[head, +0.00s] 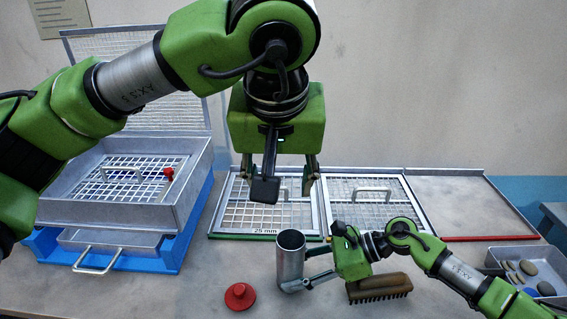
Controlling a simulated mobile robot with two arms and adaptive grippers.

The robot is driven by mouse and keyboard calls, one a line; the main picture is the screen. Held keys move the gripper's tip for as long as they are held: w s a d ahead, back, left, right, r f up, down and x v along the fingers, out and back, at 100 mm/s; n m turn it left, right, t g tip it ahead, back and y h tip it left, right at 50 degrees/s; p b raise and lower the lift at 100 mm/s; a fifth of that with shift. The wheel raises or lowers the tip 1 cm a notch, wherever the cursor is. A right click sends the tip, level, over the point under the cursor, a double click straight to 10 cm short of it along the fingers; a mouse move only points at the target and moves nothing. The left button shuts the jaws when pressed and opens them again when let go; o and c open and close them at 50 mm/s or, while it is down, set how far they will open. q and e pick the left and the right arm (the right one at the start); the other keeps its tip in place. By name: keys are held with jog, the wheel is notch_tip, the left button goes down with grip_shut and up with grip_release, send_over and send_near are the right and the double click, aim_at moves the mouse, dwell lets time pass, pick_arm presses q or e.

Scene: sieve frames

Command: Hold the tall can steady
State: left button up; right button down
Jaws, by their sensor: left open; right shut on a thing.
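The tall can (291,248) is a grey metal cylinder with an open top. It stands upright on the table at the lower middle of the head view. My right gripper (303,270) comes from the right and is shut on the can, with its fingers against the can's right side. My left gripper (286,187) is open and empty, pointing down behind the can and over the sieve frames. Its dark wrist part hides some of the frame below.
A sieve frame marked 25 mm (222,228) and another frame (418,218) lie behind the can. A red knobbed lid (240,297) is front left, a brush (380,288) right. A sieve box (110,212) stands left; a stone tray (494,260) is far right.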

dwell(0.3)
jog(key=c, duration=1.2)
grip_release()
jog(key=shift+o, duration=0.2)
